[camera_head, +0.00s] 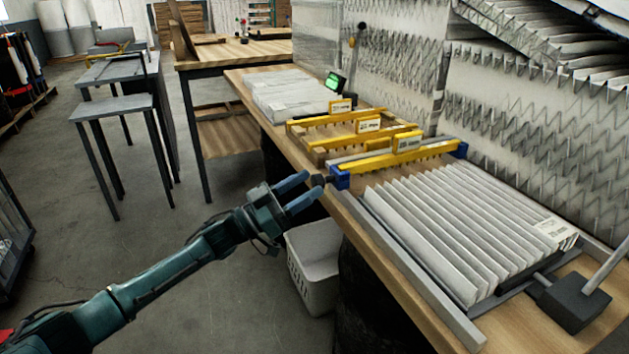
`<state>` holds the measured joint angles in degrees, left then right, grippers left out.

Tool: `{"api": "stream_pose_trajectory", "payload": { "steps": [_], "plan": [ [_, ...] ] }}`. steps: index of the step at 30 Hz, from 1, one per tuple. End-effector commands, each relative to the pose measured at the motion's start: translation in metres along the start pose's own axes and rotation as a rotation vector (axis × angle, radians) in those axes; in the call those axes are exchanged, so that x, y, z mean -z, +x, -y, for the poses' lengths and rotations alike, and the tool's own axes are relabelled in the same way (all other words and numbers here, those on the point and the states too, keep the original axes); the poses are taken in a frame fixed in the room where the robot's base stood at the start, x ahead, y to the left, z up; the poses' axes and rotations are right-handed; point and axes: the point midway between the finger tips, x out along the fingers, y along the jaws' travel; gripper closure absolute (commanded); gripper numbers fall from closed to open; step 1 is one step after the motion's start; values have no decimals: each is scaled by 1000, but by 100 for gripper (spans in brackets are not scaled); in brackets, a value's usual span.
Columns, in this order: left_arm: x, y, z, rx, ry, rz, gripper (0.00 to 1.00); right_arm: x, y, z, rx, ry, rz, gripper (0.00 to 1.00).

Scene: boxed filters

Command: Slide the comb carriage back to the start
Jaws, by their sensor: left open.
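The comb carriage (385,161) is a yellow toothed bar with a blue block at each end. It spans the grey rails at the far end of a white pleated filter pack (465,232). A dark knob (319,180) sticks out from its near blue block. My left gripper (314,184) is open, with its two blue fingers pointing at this knob. The fingertips are close to the knob, one on either side as seen here; I cannot tell whether they touch it. My right gripper is not in view.
Further yellow combs (338,117) with labels lie on wooden frames beyond the carriage. White filters (285,95) lie behind them. A dark block with a rod (574,301) stands at the near right. A white bin (315,262) sits below the bench edge.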

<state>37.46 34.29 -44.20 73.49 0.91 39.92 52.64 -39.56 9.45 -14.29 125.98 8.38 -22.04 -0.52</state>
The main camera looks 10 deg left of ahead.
Motion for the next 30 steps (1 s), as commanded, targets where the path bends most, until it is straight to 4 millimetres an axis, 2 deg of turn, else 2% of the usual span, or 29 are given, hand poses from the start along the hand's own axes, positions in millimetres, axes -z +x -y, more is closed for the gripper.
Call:
{"api": "stream_pose_trajectory", "payload": {
  "steps": [1, 6, 12, 18, 30],
  "plan": [
    [-2, -14, 1, 2, 0, 3, 50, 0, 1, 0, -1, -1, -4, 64],
    [-2, -53, 1, 3, 2, 5, 50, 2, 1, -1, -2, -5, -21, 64],
    [-1, -86, 1, 3, 2, 2, 50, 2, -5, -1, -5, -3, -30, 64],
    [0, -100, 1, 2, 1, 0, 50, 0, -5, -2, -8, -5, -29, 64],
    [1, -100, 1, 2, 2, 0, 50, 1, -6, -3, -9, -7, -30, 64]
  ]
}}
